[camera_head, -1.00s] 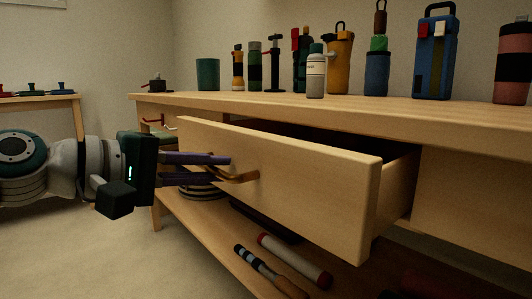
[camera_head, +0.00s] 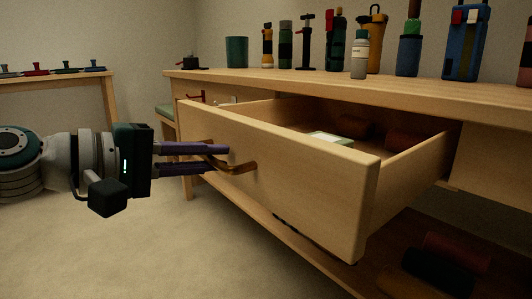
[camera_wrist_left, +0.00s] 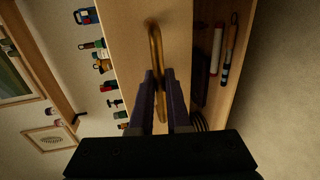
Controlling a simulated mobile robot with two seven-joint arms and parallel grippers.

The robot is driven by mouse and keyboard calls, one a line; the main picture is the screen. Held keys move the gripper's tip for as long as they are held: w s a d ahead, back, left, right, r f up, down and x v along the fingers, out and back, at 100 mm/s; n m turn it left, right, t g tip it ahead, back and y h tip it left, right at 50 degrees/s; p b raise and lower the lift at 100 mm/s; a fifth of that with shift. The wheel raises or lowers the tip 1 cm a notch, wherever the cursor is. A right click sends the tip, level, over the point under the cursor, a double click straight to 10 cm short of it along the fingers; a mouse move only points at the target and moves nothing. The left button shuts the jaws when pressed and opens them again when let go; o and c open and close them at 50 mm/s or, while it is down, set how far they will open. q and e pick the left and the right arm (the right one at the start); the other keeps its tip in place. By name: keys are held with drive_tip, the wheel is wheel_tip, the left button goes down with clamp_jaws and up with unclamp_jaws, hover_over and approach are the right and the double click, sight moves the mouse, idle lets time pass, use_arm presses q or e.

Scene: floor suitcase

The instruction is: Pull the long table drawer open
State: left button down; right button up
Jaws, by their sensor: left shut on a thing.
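The long drawer (camera_head: 290,185) of the wooden table (camera_head: 400,90) stands well open, its front panel out from the table. Inside lie dark reddish rolls (camera_head: 405,140) and a pale green flat item (camera_head: 330,138). A brass bar handle (camera_head: 240,167) is fixed to the drawer front. My left gripper (camera_head: 218,158) comes in from the left, its purple fingers shut on the handle. In the left wrist view the handle (camera_wrist_left: 156,50) runs between the two fingers (camera_wrist_left: 160,92). The handle's part between the fingertips is partly hidden. My right gripper is not in view.
Bottles and tools, such as a teal cup (camera_head: 237,52) and a blue case (camera_head: 466,45), stand on the tabletop. A lower shelf (camera_head: 320,262) holds rolls (camera_head: 440,268). Another table (camera_head: 60,95) stands at the far left. The floor (camera_head: 130,250) before the drawer is clear.

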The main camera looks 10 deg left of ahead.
use_arm(q)
drive_tip(key=shift+r, duration=0.1)
drive_tip(key=c, duration=1.2)
unclamp_jaws()
drive_tip(key=shift+o, duration=0.2)
drive_tip(key=p+v, duration=0.3)
drive_tip(key=v, duration=0.7)
drive_tip(key=shift+d, duration=0.1)
